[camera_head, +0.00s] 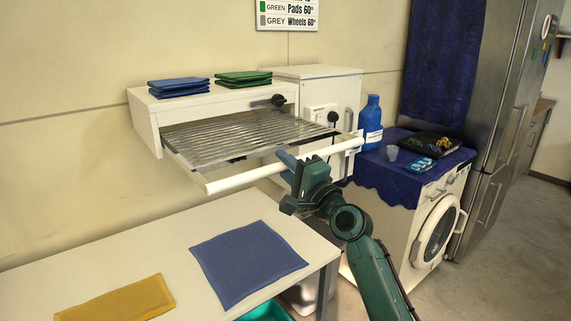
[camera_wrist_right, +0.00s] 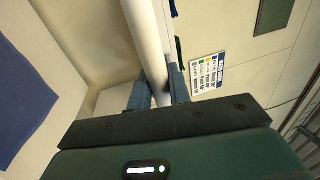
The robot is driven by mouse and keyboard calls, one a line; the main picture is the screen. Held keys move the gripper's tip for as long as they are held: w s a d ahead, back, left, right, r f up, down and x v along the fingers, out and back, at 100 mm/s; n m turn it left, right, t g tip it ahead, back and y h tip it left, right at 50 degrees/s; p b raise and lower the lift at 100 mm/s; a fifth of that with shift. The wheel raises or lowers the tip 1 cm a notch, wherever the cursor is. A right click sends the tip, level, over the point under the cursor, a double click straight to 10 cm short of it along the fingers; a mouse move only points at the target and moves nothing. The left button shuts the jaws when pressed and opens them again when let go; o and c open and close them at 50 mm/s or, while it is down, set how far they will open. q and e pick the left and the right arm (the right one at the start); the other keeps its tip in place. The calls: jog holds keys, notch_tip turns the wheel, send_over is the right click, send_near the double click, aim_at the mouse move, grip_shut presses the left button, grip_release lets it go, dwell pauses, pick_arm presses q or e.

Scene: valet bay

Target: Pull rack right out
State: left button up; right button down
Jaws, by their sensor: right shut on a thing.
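The rack (camera_head: 240,138) is a metal wire shelf pulled partly out of a white wall-mounted cabinet (camera_head: 145,122). A white round bar (camera_head: 240,181) runs along its front edge as a handle. My right gripper (camera_head: 290,166) is at the bar, right of its middle, and shut on it. In the right wrist view the bar (camera_wrist_right: 146,40) passes between the two fingers (camera_wrist_right: 160,92). The rack looks empty. My left gripper is in neither view.
Folded blue cloths (camera_head: 178,87) and green cloths (camera_head: 243,78) lie on the cabinet. Below is a white table (camera_head: 150,243) with a blue cloth (camera_head: 248,262) and a yellow cloth (camera_head: 118,301). A blue bottle (camera_head: 371,118) stands on the covered washing machine (camera_head: 405,225) at right.

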jog(key=shift+s+f, duration=0.1)
jog(key=shift+f, duration=0.05)
dwell(0.3)
jog(key=c, duration=1.6)
grip_release()
jog(key=shift+s+d, duration=0.1)
jog(key=shift+d, duration=0.05)
jog(key=shift+o, duration=0.5)
jog(key=shift+s+d, duration=0.1)
jog(key=shift+o, duration=0.8)
jog(key=b+v, duration=0.1)
jog(key=v, duration=1.2)
